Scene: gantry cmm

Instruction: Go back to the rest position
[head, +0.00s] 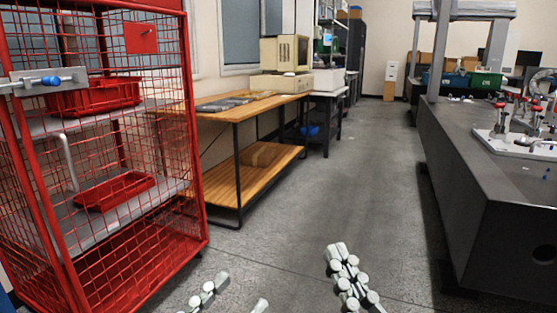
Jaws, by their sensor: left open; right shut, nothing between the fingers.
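My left gripper (241,291) shows at the bottom edge of the head view, left of the middle. Its two pale fingers stand apart, with bare floor between them. My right gripper (341,254) is at the bottom, right of the middle. Its pale fingers are close together, shut and empty. Both grippers are in front of the open grey floor (330,190) and appear clear of the furniture. The lower parts of both grippers and my arms are cut off by the frame.
A red mesh cage (197,150) with red trays stands at left. Behind it is a wooden workbench (225,114) with an old computer (284,53). A dark gantry machine table (480,190) holding a fixture plate (515,143) stands at right. The aisle between them is free.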

